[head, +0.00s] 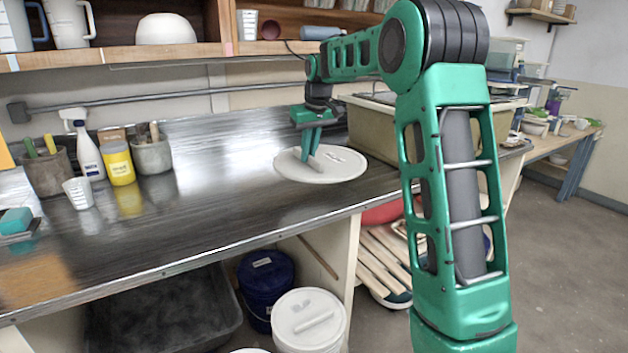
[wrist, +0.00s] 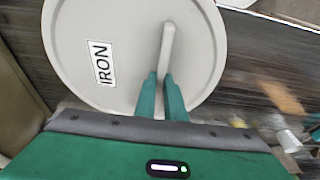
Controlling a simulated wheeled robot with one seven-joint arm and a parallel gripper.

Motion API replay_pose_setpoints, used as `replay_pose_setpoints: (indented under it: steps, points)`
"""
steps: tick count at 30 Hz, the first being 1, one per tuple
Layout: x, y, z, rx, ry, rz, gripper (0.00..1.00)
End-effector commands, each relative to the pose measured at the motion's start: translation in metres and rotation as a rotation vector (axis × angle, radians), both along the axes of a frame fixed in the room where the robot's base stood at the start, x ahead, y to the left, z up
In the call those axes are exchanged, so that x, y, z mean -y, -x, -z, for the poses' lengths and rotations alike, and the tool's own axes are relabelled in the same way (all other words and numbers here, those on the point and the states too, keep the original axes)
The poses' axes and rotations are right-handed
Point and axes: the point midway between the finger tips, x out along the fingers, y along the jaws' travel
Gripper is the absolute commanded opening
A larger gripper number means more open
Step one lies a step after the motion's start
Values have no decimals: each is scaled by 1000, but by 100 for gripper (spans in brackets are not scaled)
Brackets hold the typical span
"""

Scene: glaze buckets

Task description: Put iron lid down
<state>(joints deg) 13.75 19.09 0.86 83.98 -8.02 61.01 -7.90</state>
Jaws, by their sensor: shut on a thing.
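The iron lid (head: 335,165) is a pale round disc with a bar handle across its top. It appears at or just above the steel counter (head: 235,200), in front of the sink; I cannot tell whether it touches. In the wrist view the lid (wrist: 120,50) shows a label reading IRON. My gripper (head: 311,152) points down over the lid and is shut on its handle. In the wrist view my gripper (wrist: 162,85) holds one end of the handle between its green fingers.
A spray bottle (head: 87,150), a yellow container (head: 119,163) and tool pots stand at the counter's back left. A sink (head: 375,125) is behind the lid. The counter's middle is clear. A white lidded bucket (head: 308,335) and a blue bucket (head: 262,300) stand below.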

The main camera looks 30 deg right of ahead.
Motion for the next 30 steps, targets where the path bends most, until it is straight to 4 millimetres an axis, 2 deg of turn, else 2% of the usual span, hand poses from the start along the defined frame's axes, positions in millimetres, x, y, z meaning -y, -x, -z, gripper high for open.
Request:
replay_pose_setpoints:
  steps: [5,18,24,30]
  points:
    - [15,-14,10,-2,0,8,0]
    - [58,-84,59,-1,0,10,0]
    - [66,-98,68,0,0,10,0]
    - [67,-99,80,-1,-1,10,0]
